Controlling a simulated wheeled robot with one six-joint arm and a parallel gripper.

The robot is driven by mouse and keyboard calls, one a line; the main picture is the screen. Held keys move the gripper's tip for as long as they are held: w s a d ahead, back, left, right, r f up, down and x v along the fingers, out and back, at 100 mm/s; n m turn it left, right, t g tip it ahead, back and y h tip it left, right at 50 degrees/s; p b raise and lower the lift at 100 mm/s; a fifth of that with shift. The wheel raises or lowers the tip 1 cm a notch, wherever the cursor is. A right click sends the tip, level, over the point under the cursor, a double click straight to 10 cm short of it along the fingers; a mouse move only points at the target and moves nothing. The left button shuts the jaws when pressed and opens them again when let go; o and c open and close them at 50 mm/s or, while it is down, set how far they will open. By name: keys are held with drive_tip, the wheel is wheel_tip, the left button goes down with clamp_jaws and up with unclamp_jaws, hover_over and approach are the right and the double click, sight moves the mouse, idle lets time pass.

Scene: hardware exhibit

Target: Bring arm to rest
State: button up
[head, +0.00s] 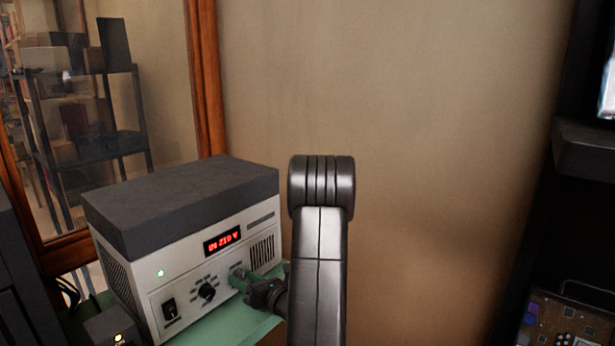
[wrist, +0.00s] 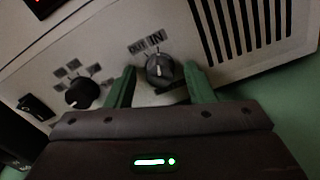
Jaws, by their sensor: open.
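My gripper (head: 241,279) is in front of the lower right of the front panel of a grey-and-white power unit (head: 190,255). In the wrist view my gripper (wrist: 159,69) has its two green fingers apart, one on each side of a round dark knob (wrist: 160,69) with lettering above it. I cannot tell whether the fingers touch the knob. My gripper holds nothing else. My arm comes in from the bottom of the head view and hides part of the unit's right side.
The unit's red display (head: 222,242) is lit. Its panel also has a selector knob (head: 207,291) and a black switch (head: 169,309). The unit stands on a green surface (head: 218,332). A small dark box (head: 110,328) is at front left. A circuit board (head: 568,325) lies at lower right.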

drive_tip(key=b+v, duration=0.1)
drive_tip(key=v, duration=1.2)
drive_tip(key=p+x, duration=0.1)
drive_tip(key=x, duration=1.2)
drive_tip(key=shift+a, duration=0.15)
drive_tip(key=shift+w+f+n+b, duration=0.1)
drive_tip(key=shift+f+n+b, duration=0.05)
drive_tip(key=shift+n+b, duration=0.2)
drive_tip(key=shift+n, duration=0.95)
drive_tip(key=n, duration=0.3)
drive_tip(key=n+b, duration=0.1)
drive_tip(key=n, duration=0.1)
drive_tip(key=shift+d+n, duration=0.2)
drive_tip(key=shift+n, duration=0.2)
drive_tip(key=b+v, duration=0.1)
drive_tip(key=v, duration=1)
drive_tip(key=shift+a, duration=0.15)
